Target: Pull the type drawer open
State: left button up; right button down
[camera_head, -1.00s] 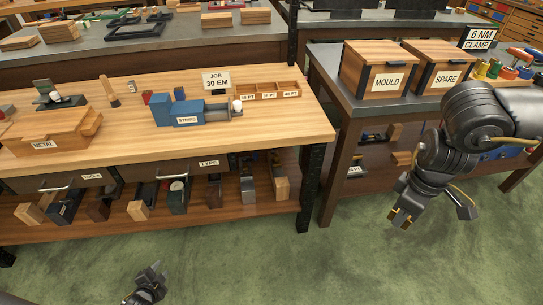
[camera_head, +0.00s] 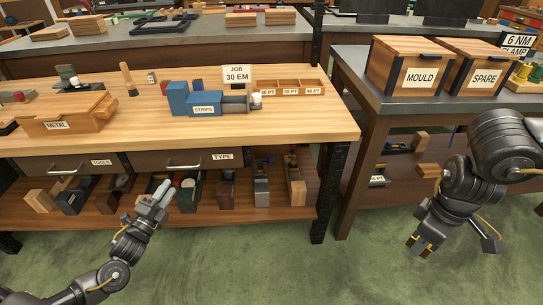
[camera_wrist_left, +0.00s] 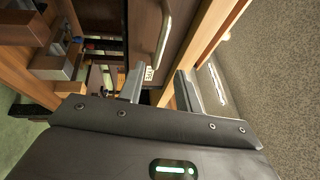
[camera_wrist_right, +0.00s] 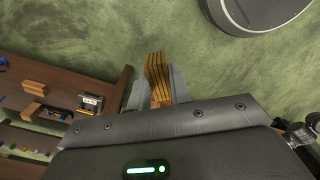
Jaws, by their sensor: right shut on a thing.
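The type drawer (camera_head: 205,158) is the right one of two under the wooden bench top, marked TYPE, and looks shut. Its bar handle (camera_head: 183,166) is on its front. My left gripper (camera_head: 155,196) is just below and left of that handle, apart from it. In the left wrist view its fingers (camera_wrist_left: 160,90) are spread with nothing between them; a drawer front with a bar handle (camera_wrist_left: 160,30) and a small label lies beyond. My right gripper (camera_head: 418,244) hangs over the floor at the right, shut on a yellow-brown ridged piece (camera_wrist_right: 157,78).
The tools drawer (camera_head: 75,165) is to the left. The lower shelf (camera_head: 335,190) holds several blocks close to my left gripper. A metal box (camera_head: 65,115) and strips box (camera_head: 215,109) stand on the bench. Green floor (camera_head: 250,270) in front is clear.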

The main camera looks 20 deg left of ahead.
aim_at(184, 167)
pick_arm(q)
jog(key=w, duration=0.3)
jog(key=w+r, duration=0.1)
jog(key=w, duration=0.2)
jog(key=w+b, duration=0.1)
jog(key=w, duration=0.3)
jog(key=shift+d+r, duration=0.3)
jog(key=shift+d, duration=0.05)
pick_arm(e)
jog(key=shift+f, duration=0.55)
